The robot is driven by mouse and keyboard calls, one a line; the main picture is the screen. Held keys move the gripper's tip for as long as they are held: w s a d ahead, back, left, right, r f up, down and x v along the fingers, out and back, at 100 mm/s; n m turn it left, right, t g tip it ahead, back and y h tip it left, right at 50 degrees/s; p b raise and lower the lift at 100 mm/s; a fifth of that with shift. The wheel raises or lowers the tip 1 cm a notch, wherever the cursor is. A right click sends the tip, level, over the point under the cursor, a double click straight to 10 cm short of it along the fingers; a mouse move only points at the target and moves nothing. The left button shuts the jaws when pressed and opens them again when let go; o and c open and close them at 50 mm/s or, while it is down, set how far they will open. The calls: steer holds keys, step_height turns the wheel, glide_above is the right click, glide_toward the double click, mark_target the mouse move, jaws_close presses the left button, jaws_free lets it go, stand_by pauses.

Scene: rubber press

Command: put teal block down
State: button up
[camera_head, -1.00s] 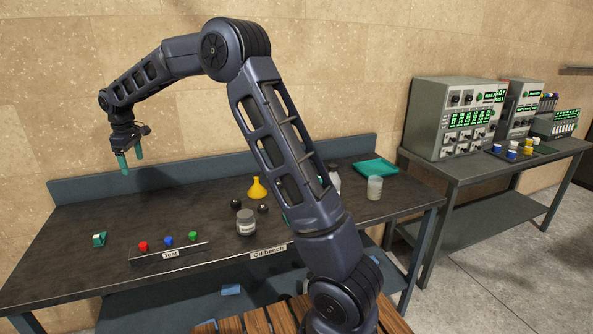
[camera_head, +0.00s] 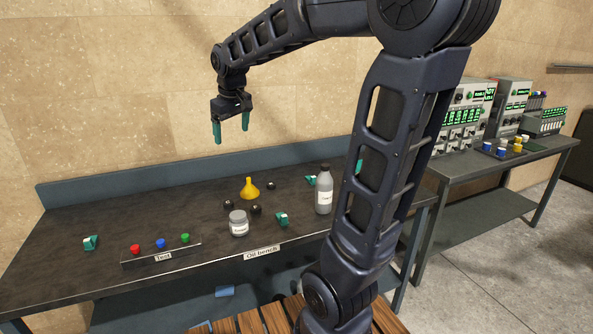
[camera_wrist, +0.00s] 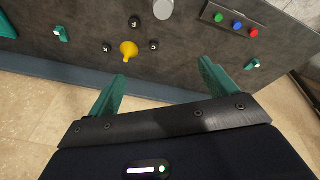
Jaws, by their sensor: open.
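Several small teal-and-white blocks lie on the dark bench (camera_head: 90,285). One teal block (camera_head: 90,242) is at the left, left of the button strip. Another teal block (camera_head: 281,218) is right of the grey jar, and a third teal block (camera_head: 311,180) is farther back beside the bottle. The wrist view shows the left block (camera_wrist: 252,64) and the back block (camera_wrist: 62,33). My gripper (camera_head: 231,133) is open and empty, with its teal fingers pointing down above the back of the bench. Its fingers (camera_wrist: 163,70) are spread with nothing between them. I cannot tell which block the task means.
A yellow funnel (camera_head: 249,189), black knobs (camera_head: 256,209), a grey jar (camera_head: 239,223) and a bottle (camera_head: 324,190) stand mid-bench. The button strip (camera_head: 162,254) is at the front. The bench's left part is mostly clear. My arm hides part of the right end.

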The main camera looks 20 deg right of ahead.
steer(key=s+d+f+m, duration=0.3)
steer(key=s+d, duration=0.3)
steer(key=s, duration=0.3)
steer(key=s+d+f+m+t, duration=0.1)
steer(key=s+d+f+m, duration=0.2)
steer(key=s+d, duration=0.3)
steer(key=s+f, duration=0.1)
steer(key=s, duration=0.3)
steer(key=shift+s+d, duration=0.2)
steer(key=shift+o, duration=0.2)
steer(key=shift+w, duration=0.1)
stand_by(0.7)
